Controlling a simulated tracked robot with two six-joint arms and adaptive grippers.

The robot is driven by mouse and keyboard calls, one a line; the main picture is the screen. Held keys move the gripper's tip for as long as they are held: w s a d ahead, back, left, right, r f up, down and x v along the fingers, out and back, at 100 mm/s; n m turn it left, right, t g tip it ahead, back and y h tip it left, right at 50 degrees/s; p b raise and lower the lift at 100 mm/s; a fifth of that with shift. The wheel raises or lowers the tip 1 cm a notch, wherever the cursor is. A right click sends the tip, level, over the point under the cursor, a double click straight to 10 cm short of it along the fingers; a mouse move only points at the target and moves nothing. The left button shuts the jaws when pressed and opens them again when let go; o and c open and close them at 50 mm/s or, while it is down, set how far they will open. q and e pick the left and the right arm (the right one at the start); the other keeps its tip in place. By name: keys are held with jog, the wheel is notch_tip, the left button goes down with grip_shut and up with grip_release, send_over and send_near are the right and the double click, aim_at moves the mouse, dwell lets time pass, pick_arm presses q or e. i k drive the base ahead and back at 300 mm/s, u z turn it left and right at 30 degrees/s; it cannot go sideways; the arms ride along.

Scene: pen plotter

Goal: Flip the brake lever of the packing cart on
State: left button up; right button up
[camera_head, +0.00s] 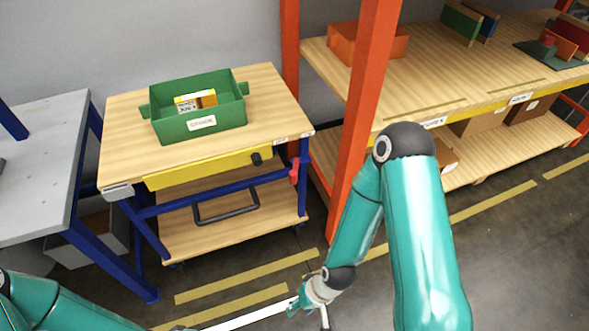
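The packing cart (272,93) has a wooden top, a yellow front drawer (208,168) and blue legs. A small red part (294,171) sits on its right front leg; it looks like the brake lever, but its position is too small to tell. My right gripper (314,303) is low at the bottom middle, over the floor, apart from the cart and below and right of the red part in the picture. Its fingers are small and partly hidden, so I cannot tell whether they are open. My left arm shows at the bottom left; its gripper is not in view.
A green bin (200,106) with a yellow box (194,101) stands on the cart. A dark handle (226,208) shows below the drawer. An orange rack post (362,110) and shelves stand to the right, a grey table (42,165) to the left. Floor in front is clear.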

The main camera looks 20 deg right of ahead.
aim_at(293, 173)
jog(key=k, duration=0.45)
jog(key=u, duration=0.3)
jog(key=i, duration=1.45)
jog(key=z, duration=0.5)
